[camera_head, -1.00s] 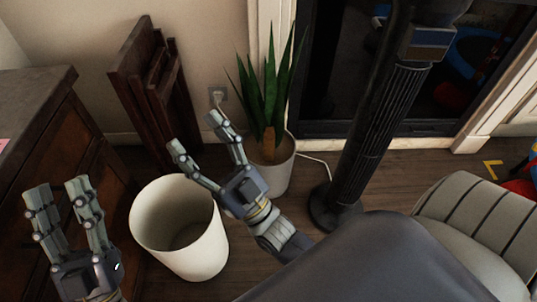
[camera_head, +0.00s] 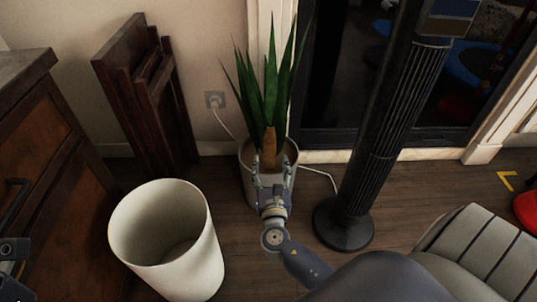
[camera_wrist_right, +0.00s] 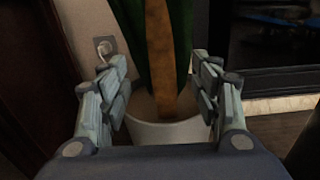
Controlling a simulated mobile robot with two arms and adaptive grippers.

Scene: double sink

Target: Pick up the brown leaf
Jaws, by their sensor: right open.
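The brown leaf (camera_head: 269,141) stands upright at the front of a green spiky plant (camera_head: 270,85) in a white pot (camera_head: 247,178). In the right wrist view the brown leaf (camera_wrist_right: 160,60) rises between the two fingers, with the pot rim (camera_wrist_right: 165,130) below. My right gripper (camera_head: 272,165) is in front of the pot, just below the visible part of the leaf. It is open in the right wrist view (camera_wrist_right: 164,80), with its fingers on either side of the leaf and apart from it. Only a small part of my left gripper (camera_head: 10,250) shows at the left edge.
An empty white bin (camera_head: 200,265) stands left of the pot. A black tower fan (camera_head: 375,150) stands to the right. Dark wooden panels (camera_head: 150,95) lean on the wall, and a wooden cabinet (camera_head: 45,160) is at the left. A grey striped seat (camera_head: 485,245) is at lower right.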

